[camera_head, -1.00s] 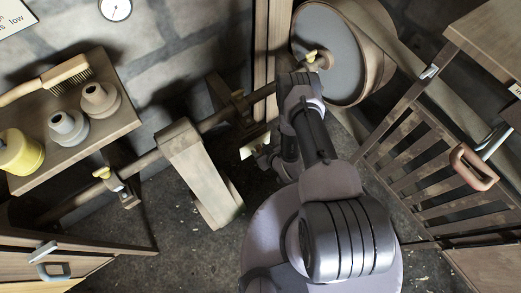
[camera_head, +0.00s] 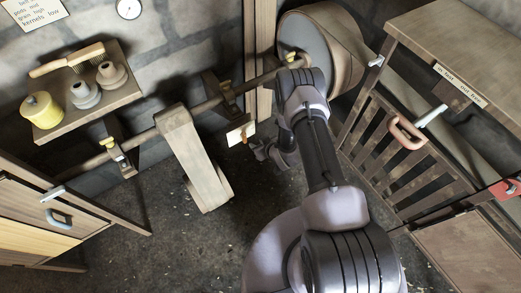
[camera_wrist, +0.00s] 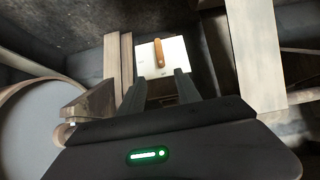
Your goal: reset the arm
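My arm rises from the bottom of the head view and bends away toward the belt drive. My gripper (camera_wrist: 160,88) shows in the wrist view with its two dark fingers apart and nothing between them. Beyond the fingertips is a white plate with an orange-brown handle (camera_wrist: 159,54); the gripper is apart from it as far as I can see.
A large pulley wheel (camera_head: 305,45) stands just behind the arm. A slatted gate (camera_head: 400,150) with a pink handle is at right. A shelf (camera_head: 110,100) with a brush and pots is at left. Floor between is open.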

